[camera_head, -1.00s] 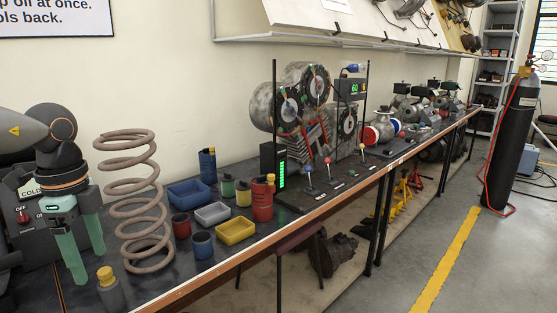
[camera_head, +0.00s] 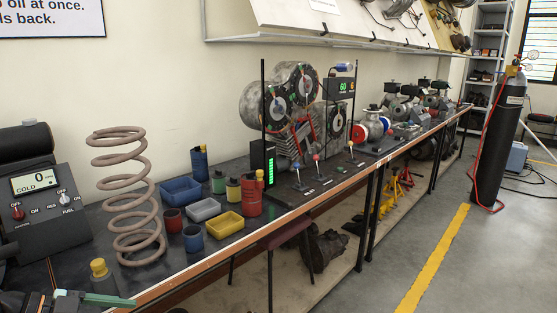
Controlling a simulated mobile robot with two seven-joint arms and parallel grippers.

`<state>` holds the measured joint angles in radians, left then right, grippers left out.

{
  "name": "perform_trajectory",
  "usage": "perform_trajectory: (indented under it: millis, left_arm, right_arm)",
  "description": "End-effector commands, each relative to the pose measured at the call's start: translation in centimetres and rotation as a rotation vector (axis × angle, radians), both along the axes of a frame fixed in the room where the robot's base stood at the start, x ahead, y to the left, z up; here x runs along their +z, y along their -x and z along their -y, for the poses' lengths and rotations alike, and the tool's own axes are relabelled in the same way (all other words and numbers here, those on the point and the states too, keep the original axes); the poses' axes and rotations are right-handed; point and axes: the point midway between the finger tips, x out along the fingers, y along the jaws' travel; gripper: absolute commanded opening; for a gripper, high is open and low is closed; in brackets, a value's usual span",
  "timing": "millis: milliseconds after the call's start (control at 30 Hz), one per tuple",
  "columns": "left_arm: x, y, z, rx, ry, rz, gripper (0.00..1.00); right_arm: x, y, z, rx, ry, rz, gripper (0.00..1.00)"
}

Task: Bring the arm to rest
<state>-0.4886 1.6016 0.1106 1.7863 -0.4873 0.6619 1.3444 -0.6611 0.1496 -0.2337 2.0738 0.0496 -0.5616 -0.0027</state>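My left gripper (camera_head: 92,299) is at the bottom left corner, low by the front edge of the workbench. It is turned sideways, with a green finger pointing right. The rest of it is cut off by the frame's lower edge, so the gap between its fingers cannot be judged. No object shows in it. Just above it is a grey bottle with a yellow cap (camera_head: 99,269); I cannot tell whether they touch. My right gripper is not in view.
The workbench (camera_head: 225,254) holds a control box (camera_head: 40,208), a tall coil spring (camera_head: 131,195), blue (camera_head: 181,191) and yellow (camera_head: 225,224) trays, several small cans and an engine model (camera_head: 300,110). A black gas cylinder (camera_head: 497,140) stands right. The floor at lower right is clear.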

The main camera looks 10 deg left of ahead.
Motion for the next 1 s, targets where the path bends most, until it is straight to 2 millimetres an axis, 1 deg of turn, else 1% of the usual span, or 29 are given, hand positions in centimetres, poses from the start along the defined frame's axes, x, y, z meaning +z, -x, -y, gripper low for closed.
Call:
perform_trajectory:
  millis: [33, 233, 367, 467, 500, 567, 600, 700, 833, 1000]
  left_arm:
    - [-1.4, 0.2, 0.2, 0.056, 0.058, 0.036, 0.74]
    - [-6.6, 1.1, 0.8, 0.294, 0.176, 0.145, 0.74]
    - [-10.4, 2.4, 1.6, 0.464, 0.208, 0.157, 0.74]
    - [-13.3, 3.8, 2.8, 0.587, 0.213, 0.134, 0.74]
    - [-14.5, 4.4, 3.4, 0.633, 0.211, 0.116, 0.74]
    - [-16.2, 5.5, 4.5, 0.696, 0.207, 0.083, 0.74]
    - [-17.3, 6.2, 5.4, 0.736, 0.204, 0.053, 0.74]
    - [-19.8, 8.2, 8.1, 0.812, 0.19, -0.031, 0.74]
    - [-22.0, 10.4, 11.9, 0.865, 0.179, -0.147, 0.74]
    - [-23.3, 12.7, 16.7, 0.879, 0.176, -0.28, 0.74]
  right_arm:
    - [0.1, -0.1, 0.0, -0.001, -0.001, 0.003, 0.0]
    - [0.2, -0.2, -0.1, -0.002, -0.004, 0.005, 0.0]
    - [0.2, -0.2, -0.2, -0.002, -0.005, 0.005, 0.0]
    - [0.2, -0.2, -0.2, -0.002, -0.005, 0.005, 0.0]
    - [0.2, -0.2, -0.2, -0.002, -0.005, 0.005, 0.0]
    - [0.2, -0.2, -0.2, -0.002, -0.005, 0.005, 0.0]
    - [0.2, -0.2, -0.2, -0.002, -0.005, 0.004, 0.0]
    - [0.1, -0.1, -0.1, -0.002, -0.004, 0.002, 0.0]
    - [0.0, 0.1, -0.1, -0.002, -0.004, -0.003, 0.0]
    - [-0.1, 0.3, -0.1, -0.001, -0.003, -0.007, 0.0]
